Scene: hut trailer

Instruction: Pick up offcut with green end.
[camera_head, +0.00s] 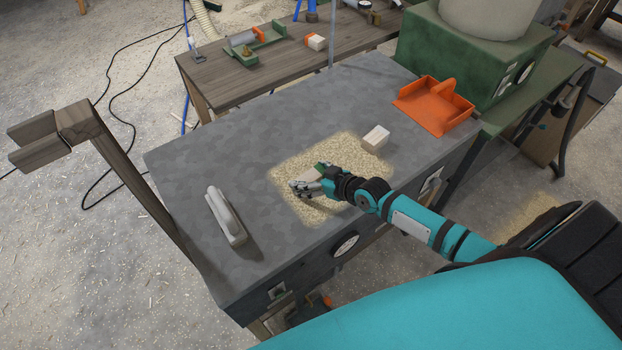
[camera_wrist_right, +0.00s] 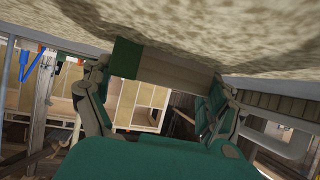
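The offcut with the green end (camera_head: 320,166) lies on the sawdust patch on the grey bench top, partly hidden behind my right gripper. In the right wrist view its green end (camera_wrist_right: 126,57) is at the left and its bare wood (camera_wrist_right: 175,72) runs to the right. My right gripper (camera_head: 303,186) is low over the sawdust, beside the offcut. In the wrist view its fingers (camera_wrist_right: 158,95) are wide apart, one near each end of the offcut. I cannot tell whether they touch it. My left gripper is not in view.
A pale wood block (camera_head: 376,138) sits at the sawdust's far right edge. An orange dustpan (camera_head: 434,105) lies beyond it. A grey-handled float (camera_head: 225,215) lies at the left of the grey bench (camera_head: 190,165). A green machine (camera_head: 470,60) stands at the back right.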

